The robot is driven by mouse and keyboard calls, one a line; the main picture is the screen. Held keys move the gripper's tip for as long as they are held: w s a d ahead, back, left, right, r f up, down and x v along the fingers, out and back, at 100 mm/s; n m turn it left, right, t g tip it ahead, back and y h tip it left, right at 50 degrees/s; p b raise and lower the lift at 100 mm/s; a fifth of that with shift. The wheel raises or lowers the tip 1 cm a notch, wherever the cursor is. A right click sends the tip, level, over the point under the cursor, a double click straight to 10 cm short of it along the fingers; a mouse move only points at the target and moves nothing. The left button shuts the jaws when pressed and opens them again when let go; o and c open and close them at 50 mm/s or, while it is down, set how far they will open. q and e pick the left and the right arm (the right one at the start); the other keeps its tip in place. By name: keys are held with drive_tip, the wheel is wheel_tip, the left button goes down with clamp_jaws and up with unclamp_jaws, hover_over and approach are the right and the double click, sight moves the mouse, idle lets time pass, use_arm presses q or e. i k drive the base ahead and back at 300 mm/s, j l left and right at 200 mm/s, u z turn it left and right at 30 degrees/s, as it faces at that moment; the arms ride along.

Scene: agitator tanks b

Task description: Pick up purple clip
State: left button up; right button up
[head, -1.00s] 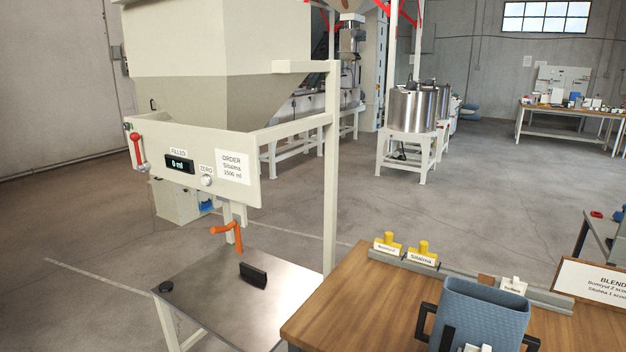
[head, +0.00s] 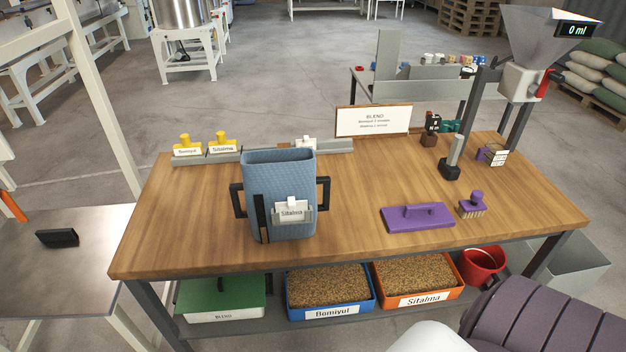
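A small purple object that looks like the purple clip (head: 484,154) is at the right rear of the wooden table, partly behind a small white labelled card (head: 497,158). I cannot tell whether the two are joined. A flat purple block with a handle (head: 418,218) lies nearer the front, and a purple-topped brush (head: 472,204) stands just right of it. Neither of my grippers shows in the head view.
A blue jug (head: 280,185) with a Sitalma tag stands on the wooden table (head: 200,225). Yellow labelled clips (head: 222,144) sit on a grey rail at the back left. A dark upright tool (head: 452,160) stands left of the purple clip. A hopper (head: 545,45) rises behind.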

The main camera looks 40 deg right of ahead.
sight(428, 216)
drive_tip(key=z, duration=1.95)
